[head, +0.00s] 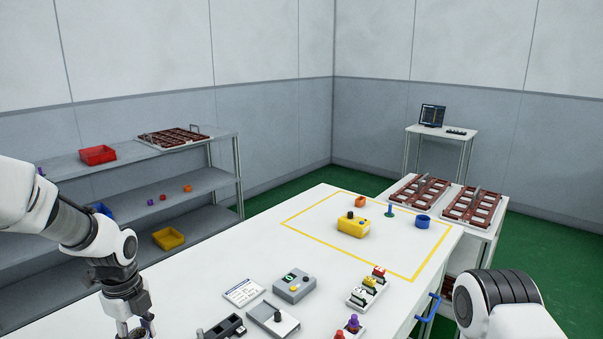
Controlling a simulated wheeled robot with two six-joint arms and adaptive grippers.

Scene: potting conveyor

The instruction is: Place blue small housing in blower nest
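Two blue things are on the white table: a round, cup-like blue piece (423,221) near the far right corner and a small blue peg-like piece (389,210) to its left. I cannot tell whether either is the small housing. I cannot identify the blower nest for certain; a dark fixture with recesses (225,328) lies at the near edge of the picture. My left gripper (135,327) is at the bottom left, its fingertips cut off or unclear, with a purplish patch beside them. My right gripper is out of view; only my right arm shows.
A yellow box with a black knob (353,228) and an orange piece (360,201) are inside the yellow outline. A grey box with a green display (294,287), a grey plate with a black knob (273,319) and small coloured-part racks (367,291) crowd the near table. The table's middle is clear.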

